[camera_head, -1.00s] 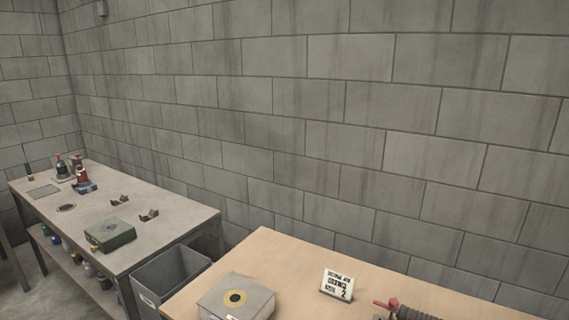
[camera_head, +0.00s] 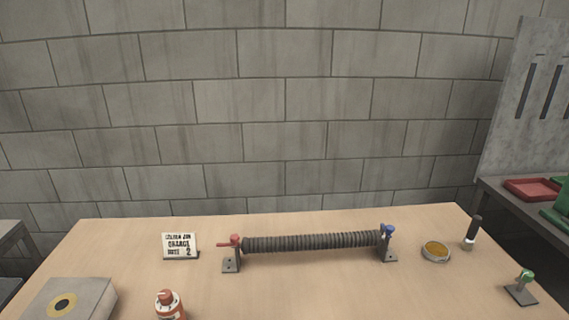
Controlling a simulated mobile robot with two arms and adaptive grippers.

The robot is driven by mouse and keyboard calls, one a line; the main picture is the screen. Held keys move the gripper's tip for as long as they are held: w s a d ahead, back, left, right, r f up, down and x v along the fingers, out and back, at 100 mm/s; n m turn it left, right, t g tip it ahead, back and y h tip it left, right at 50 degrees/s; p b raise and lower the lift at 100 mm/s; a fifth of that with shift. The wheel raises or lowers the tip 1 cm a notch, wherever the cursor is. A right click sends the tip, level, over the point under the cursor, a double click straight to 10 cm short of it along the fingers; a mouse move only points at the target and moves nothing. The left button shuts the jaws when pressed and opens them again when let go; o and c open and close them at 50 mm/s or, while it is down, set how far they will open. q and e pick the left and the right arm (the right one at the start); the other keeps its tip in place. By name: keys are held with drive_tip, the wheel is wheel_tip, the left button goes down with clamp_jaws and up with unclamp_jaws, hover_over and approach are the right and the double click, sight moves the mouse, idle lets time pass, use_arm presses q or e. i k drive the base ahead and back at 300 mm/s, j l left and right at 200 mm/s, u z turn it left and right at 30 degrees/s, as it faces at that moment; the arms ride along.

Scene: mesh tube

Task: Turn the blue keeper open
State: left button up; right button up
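The blue keeper (camera_head: 388,230) sits on top of the right bracket (camera_head: 389,252), at the right end of a dark ribbed mesh tube (camera_head: 312,242). The tube lies across the wooden table between two grey brackets. A red keeper (camera_head: 232,241) is at the left bracket (camera_head: 231,262). The blue keeper is small here, and I cannot tell its exact turn position. Neither of my grippers is in view.
On the wooden table (camera_head: 310,290) are a sign card (camera_head: 180,246), a grey box (camera_head: 72,301), an orange-red bottle (camera_head: 169,304), a round dish (camera_head: 435,252), a dark-handled tool (camera_head: 473,232) and a green-topped stand (camera_head: 523,288). Red and green trays (camera_head: 531,189) are at right. The table's front middle is clear.

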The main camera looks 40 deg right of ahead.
sight(389, 229)
drive_tip(key=z, duration=1.85)
